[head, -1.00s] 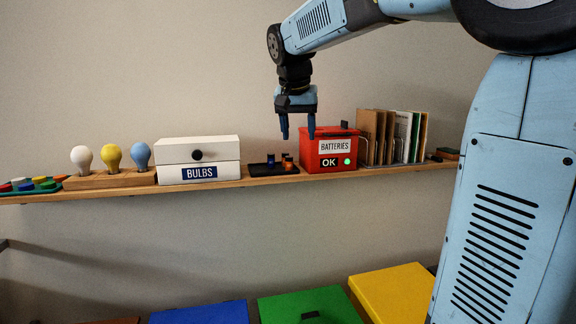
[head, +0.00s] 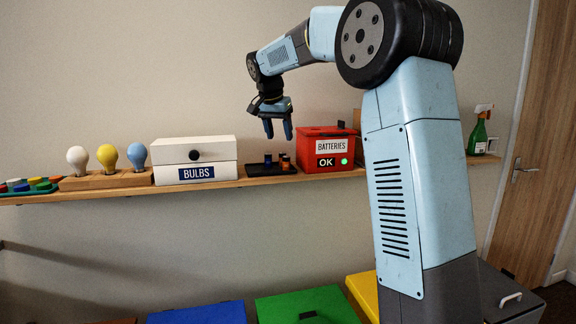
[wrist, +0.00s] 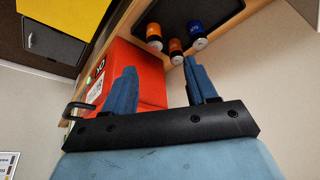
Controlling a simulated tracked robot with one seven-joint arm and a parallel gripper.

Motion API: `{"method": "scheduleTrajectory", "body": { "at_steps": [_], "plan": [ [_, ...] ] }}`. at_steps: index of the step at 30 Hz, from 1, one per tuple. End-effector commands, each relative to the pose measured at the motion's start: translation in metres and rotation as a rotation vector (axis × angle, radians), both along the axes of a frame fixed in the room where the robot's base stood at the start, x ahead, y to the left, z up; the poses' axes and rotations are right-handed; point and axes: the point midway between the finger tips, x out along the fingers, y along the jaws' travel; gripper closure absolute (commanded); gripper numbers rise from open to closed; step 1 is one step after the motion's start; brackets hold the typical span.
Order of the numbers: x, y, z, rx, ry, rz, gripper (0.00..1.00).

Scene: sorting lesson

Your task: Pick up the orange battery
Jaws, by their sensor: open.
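My gripper (head: 278,131) is open and empty, pointing down above the tray. The wrist view shows its two blue fingers (wrist: 160,80) apart with nothing between them.
Three bulbs (head: 107,158) stand in a wooden block further left. Blue, green (head: 305,305) and yellow lids lie below the shelf. A spray bottle (head: 478,135) stands at right.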

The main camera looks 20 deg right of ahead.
Motion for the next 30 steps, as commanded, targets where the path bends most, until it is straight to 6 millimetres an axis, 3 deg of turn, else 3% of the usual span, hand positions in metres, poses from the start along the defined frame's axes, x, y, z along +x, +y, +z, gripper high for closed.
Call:
{"method": "scheduleTrajectory", "body": {
  "at_steps": [6, 17, 25, 30],
  "plan": [
    [0.010, -0.009, -0.032, -0.001, 0.002, 0.001, 0.43],
    [0.014, -0.015, -0.051, 0.000, 0.002, 0.001, 0.43],
    [0.021, -0.028, -0.083, 0.000, 0.004, 0.000, 0.43],
    [0.024, -0.030, -0.091, 0.000, 0.000, 0.000, 0.43]
  ]
}}
